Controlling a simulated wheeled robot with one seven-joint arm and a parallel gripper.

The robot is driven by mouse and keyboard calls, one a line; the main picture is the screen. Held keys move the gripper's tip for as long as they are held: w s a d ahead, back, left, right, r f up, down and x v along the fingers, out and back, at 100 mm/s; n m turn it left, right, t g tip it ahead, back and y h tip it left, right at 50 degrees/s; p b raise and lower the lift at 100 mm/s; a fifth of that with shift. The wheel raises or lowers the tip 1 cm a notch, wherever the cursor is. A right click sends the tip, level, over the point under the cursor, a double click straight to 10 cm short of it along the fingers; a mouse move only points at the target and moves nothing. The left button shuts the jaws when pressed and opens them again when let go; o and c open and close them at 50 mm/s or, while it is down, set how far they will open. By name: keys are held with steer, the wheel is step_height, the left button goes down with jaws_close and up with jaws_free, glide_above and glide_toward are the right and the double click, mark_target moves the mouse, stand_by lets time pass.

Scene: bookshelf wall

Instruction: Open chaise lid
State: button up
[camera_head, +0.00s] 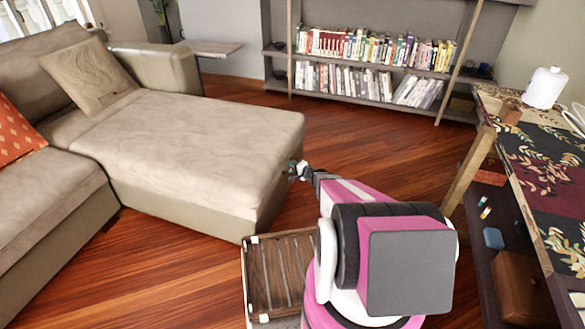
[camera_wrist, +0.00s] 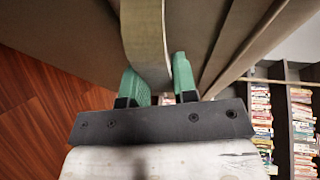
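The chaise (camera_head: 190,135) is the beige upholstered end of the sofa in the head view, with a flat top cushion that looks level. My gripper (camera_head: 296,170) is at its right side, just below the top edge, at the near right corner area. In the wrist view the two green fingertips of my gripper (camera_wrist: 160,84) stand apart, with a curved beige band of the chaise (camera_wrist: 145,35) between them. The left finger hides part of this band. Whether both fingers press on it cannot be seen.
A slatted wooden tray-like surface (camera_head: 280,275) is beside my arm. A table with a patterned top (camera_head: 550,170) stands at the right, with a lower shelf holding small items. A bookshelf (camera_head: 370,65) lines the back. Wooden floor (camera_head: 385,155) is clear between chaise and bookshelf.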

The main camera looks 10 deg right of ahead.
jaws_close()
steer(key=w+a+r+n+g+h, duration=0.1)
steer(key=a+r+g+h, duration=0.1)
steer(key=r, duration=2.2)
steer(key=w+a+r+g+h, duration=0.1)
steer(key=a+r, duration=0.1)
steer(key=r, duration=2.2)
steer(key=w+a+r+h, duration=0.1)
steer(key=w+a+r, duration=0.3)
steer(key=r, duration=1.1)
steer(key=w+a+r+g+h, duration=0.1)
steer(key=w+a+r, duration=0.4)
steer(key=a+r, duration=0.6)
steer(key=w+a+r+n+g, duration=0.1)
steer(key=w+a+r, duration=0.3)
steer(key=r, duration=1.5)
steer(key=a, duration=0.4)
steer(key=shift+w+r+h, duration=0.35)
steer(key=shift+h, duration=0.05)
steer(key=shift+a, duration=0.1)
jaws_free()
